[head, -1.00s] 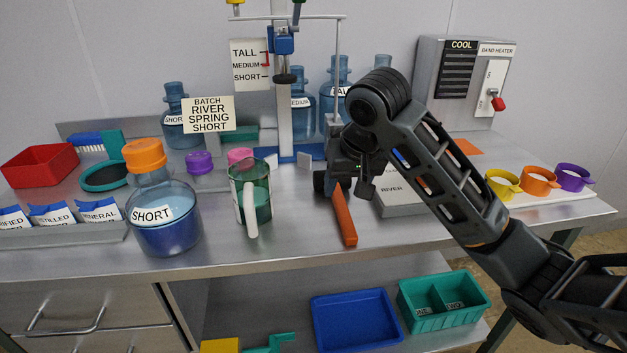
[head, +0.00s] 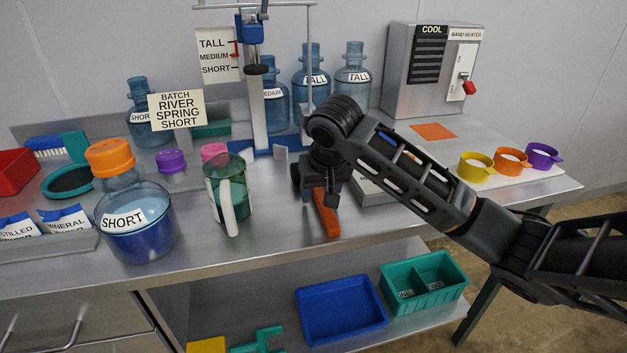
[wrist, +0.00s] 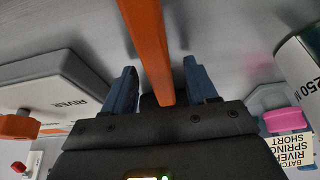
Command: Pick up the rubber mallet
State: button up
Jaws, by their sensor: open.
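The rubber mallet shows mainly as its orange handle (head: 326,215), which lies on the steel bench and points toward the front edge. Its head is hidden by my gripper in the head view. My gripper (head: 319,193) is low over the handle, pointing down. In the wrist view the handle (wrist: 150,45) runs between the two open fingers (wrist: 160,82), with a gap visible on each side. A dark part shows behind the handle between the fingers; I cannot tell whether it is the mallet head.
A green measuring jug (head: 236,190) with a white handle stands close left, and the SHORT bottle (head: 134,225) farther left. A grey box marked RIVER (wrist: 65,88) is close right. A blue stand (head: 257,135) is behind. Colored cups (head: 508,162) sit far right.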

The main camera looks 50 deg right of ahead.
jog(key=shift+c, duration=0.4)
grip_shut()
jog(key=shift+r, duration=0.15)
